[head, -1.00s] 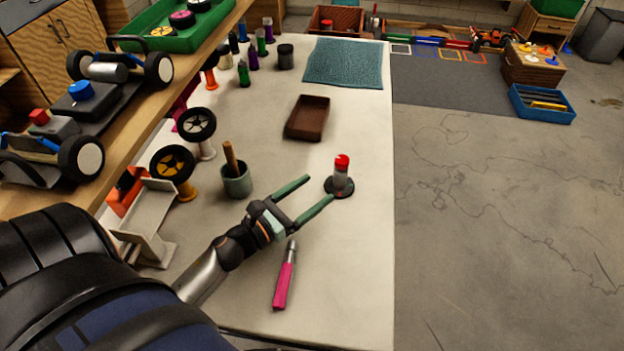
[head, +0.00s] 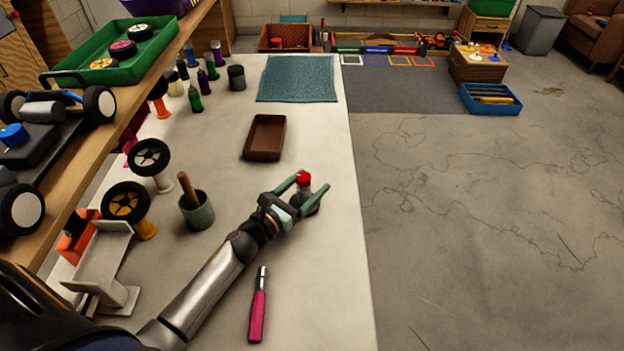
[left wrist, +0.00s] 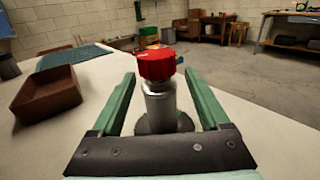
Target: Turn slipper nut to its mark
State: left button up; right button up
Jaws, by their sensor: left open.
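The slipper nut appears to be the red faceted cap (left wrist: 157,64) on top of a grey metal post. It also shows in the head view (head: 304,179). The post (left wrist: 160,105) stands upright on a dark round base (left wrist: 160,124) on the white table. My left gripper (head: 314,184) is open, with one green finger on each side of the post. In the left wrist view both fingers (left wrist: 162,85) are apart from the post, and the red cap rises above them. Any mark on the nut is too small to tell. My right gripper is not in view.
A pink-handled tool (head: 258,308) lies on the white table near my left forearm. A grey-green cup (head: 197,213) and wheels on stands (head: 150,158) are to the left. A brown tray (head: 264,137) lies behind. The table's right edge is close to the post.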

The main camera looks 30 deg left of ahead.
pick_arm(q)
jog(key=shift+x, duration=0.8)
grip_shut()
dwell(1.0)
